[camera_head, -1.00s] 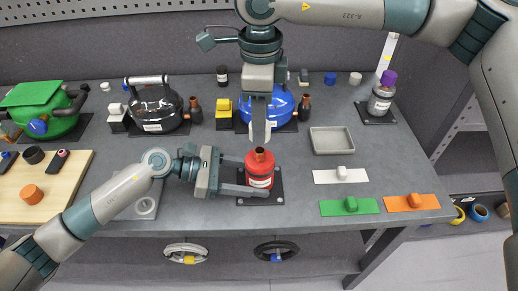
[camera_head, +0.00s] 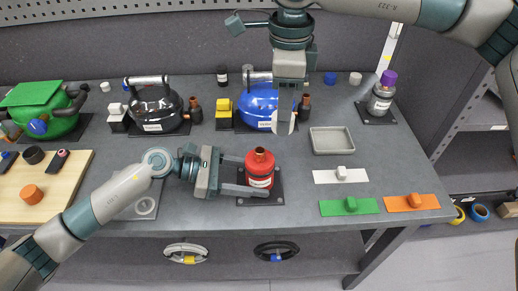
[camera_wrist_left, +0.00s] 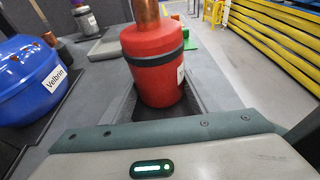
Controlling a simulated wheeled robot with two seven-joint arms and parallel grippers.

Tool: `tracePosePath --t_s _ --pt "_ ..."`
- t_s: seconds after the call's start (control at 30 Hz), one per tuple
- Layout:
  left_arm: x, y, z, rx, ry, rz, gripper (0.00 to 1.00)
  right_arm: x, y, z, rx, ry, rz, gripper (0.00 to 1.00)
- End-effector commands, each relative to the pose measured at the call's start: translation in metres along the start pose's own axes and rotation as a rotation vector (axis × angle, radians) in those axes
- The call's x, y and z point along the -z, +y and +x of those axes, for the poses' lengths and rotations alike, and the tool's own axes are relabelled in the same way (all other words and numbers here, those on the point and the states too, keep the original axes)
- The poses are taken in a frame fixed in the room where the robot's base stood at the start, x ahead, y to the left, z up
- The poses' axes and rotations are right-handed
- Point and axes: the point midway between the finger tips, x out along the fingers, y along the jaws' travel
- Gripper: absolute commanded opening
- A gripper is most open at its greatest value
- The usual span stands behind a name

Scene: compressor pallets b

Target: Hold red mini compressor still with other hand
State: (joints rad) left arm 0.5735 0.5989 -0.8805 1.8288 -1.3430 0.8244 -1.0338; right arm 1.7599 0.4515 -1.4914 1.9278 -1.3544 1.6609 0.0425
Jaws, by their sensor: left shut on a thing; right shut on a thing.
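The red mini compressor (camera_head: 259,170), with a copper-coloured neck on top, stands upright on a black square plate (camera_head: 278,198) at the table's front middle. It also shows large in the left wrist view (camera_wrist_left: 155,75). My left gripper (camera_head: 248,178) comes in from the left and is shut on the red compressor's lower body, one finger in front and the other partly hidden behind it. My right gripper (camera_head: 284,126) points down above the table, behind and right of the red compressor and apart from it. It is shut on a small pale thing, hard to make out at its fingertips.
A blue compressor (camera_head: 256,104) stands just behind my right gripper. A black compressor (camera_head: 152,107) and a green one (camera_head: 50,112) are further left. A grey tray (camera_head: 332,140) and white, green (camera_head: 349,206) and orange plates lie to the right.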

Motion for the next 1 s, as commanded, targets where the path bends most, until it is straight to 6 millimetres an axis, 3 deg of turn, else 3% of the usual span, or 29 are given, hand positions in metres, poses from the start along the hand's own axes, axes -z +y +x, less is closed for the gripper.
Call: tracePosePath --t_s 0.5,0.87,0.9,1.0 --pt "0.002 0.000 0.000 0.000 0.004 0.001 0.09 0.030 -0.003 -0.015 0.000 0.000 0.001 0.08" --pt "0.002 0.000 0.000 0.000 0.003 0.001 0.09 0.034 -0.004 -0.017 0.000 0.000 0.000 0.08" --pt "0.002 0.000 0.000 0.000 0.003 0.001 0.56 0.034 -0.004 -0.017 0.000 0.000 0.000 0.08" --pt "0.002 0.000 0.000 0.000 0.003 0.001 0.76 0.034 -0.004 -0.017 0.000 0.000 0.000 0.08"
